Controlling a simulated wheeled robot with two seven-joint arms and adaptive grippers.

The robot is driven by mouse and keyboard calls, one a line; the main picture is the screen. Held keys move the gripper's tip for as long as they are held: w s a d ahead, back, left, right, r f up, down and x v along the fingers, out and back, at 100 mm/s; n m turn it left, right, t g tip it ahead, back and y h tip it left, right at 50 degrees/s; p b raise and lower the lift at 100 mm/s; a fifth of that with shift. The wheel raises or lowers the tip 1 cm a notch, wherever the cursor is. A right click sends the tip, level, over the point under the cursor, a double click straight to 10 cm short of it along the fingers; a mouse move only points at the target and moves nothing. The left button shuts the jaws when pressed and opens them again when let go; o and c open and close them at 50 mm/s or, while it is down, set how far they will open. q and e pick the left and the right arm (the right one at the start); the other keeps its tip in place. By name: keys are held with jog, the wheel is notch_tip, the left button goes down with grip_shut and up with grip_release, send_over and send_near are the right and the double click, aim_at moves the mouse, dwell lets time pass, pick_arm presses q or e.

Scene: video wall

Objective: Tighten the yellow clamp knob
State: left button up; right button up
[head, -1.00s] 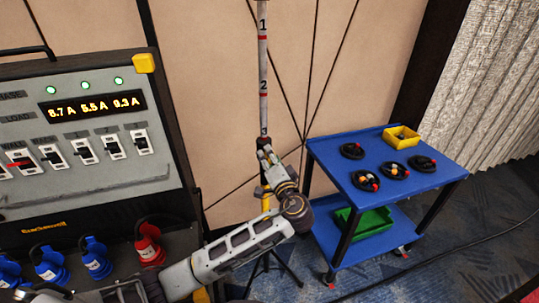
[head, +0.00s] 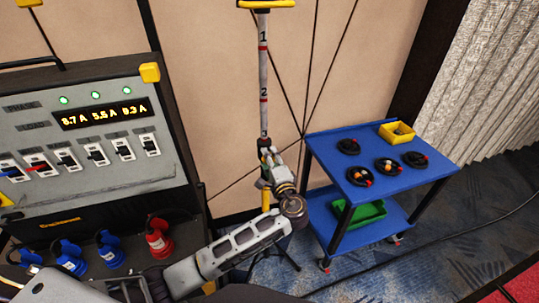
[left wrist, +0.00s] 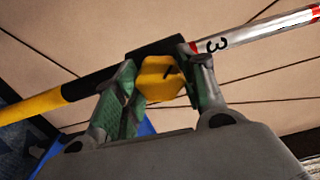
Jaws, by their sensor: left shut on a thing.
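The yellow clamp knob (left wrist: 160,78) sits on a black collar (left wrist: 156,50) of an upright pole, which looks slanted in the left wrist view. My left gripper (left wrist: 163,72) has its two green-padded fingers on either side of the knob and is shut on it. A dark line marks the knob's face. In the head view my left gripper (head: 268,158) is at the pole's collar, just below the number 3, and hides the knob there. The pole's white upper tube (head: 263,75) carries red bands and the numbers 1, 2 and 3. My right gripper is not in view.
A power rack (head: 85,130) with switches and lit current readouts stands at the left, with blue and red plugs (head: 158,240) below. A blue cart (head: 345,185) with black coils and a yellow bin (head: 397,132) stands right of the pole. A cable crosses the carpet.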

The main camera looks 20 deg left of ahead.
pick_arm(q)
jog(key=shift+r+m+p, duration=0.15)
jog(key=shift+m+p, duration=1.05)
jog(key=shift+p, duration=0.05)
jog(key=shift+m+p, duration=0.8)
jog(key=shift+p, duration=0.15)
jog(key=shift+m+p, duration=0.3)
jog(key=m+p, duration=0.3)
jog(key=shift+d+m+p, duration=0.1)
jog(key=shift+m+p, duration=0.4)
jog(key=shift+p, duration=0.1)
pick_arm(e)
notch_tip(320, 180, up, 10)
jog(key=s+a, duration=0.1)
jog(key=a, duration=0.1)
pick_arm(q)
jog(key=shift+f, duration=0.25)
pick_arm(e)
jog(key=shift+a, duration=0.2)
